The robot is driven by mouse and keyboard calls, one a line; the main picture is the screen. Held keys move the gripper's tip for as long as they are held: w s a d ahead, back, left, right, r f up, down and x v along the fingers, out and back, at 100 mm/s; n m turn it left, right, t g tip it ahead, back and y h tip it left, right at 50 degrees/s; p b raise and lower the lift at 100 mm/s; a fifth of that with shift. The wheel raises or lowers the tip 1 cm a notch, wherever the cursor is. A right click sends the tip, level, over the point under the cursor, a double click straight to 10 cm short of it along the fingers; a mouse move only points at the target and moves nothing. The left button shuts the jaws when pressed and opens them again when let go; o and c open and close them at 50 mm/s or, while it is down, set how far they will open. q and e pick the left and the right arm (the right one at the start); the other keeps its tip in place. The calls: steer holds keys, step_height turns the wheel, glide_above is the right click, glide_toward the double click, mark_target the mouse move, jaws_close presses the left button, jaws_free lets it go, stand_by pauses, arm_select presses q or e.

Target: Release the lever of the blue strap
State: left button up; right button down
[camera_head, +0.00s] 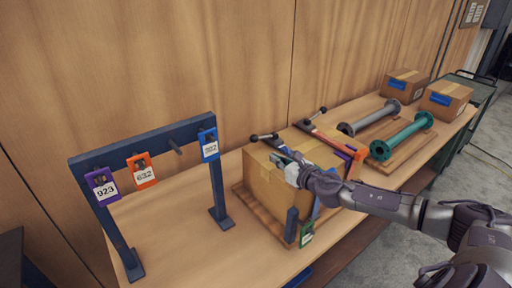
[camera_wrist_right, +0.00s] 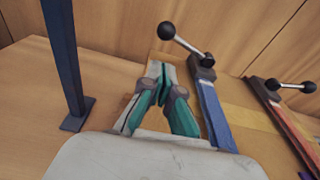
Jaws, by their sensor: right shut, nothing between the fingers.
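The blue strap (camera_wrist_right: 217,118) runs over the cardboard box (camera_head: 262,180). Its lever (camera_wrist_right: 188,47) rises from a dark buckle (camera_wrist_right: 202,66) to a black ball (camera_wrist_right: 166,30) at upper left; in the head view the ball (camera_head: 255,138) shows just beyond my gripper. My right gripper (camera_head: 279,160) is over the box top. In the wrist view its teal-lined fingers (camera_wrist_right: 161,80) are shut and empty, to the left of the blue strap and below the lever ball, apart from the ball. My gripper hides part of the strap in the head view. My left gripper is not in view.
A second, orange-red strap (camera_head: 328,136) with its own lever (camera_wrist_right: 290,86) crosses the box to the right. A dark rack (camera_head: 140,142) with purple, orange and blue tags stands at left. Grey (camera_head: 372,120) and green (camera_head: 402,137) flanged pipes and two smaller boxes lie farther right.

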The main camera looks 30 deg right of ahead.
mark_target(257, 156)
steer(key=shift+w, duration=0.4)
steer(key=w, duration=0.2)
steer(key=w+p, duration=0.2)
steer(key=w, duration=0.1)
steer(key=shift+w+a+f, duration=0.25)
steer(key=shift+w+f, duration=0.05)
steer(key=shift+f, duration=0.1)
steer(key=w, duration=0.3)
steer(key=shift+a+f, duration=0.15)
steer(key=shift+f, duration=0.2)
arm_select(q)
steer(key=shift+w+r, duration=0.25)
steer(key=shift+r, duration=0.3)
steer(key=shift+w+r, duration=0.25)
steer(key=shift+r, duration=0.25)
arm_select(e)
steer(key=shift+w, duration=0.4)
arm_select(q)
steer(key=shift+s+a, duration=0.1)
arm_select(e)
steer(key=shift+r, duration=0.1)
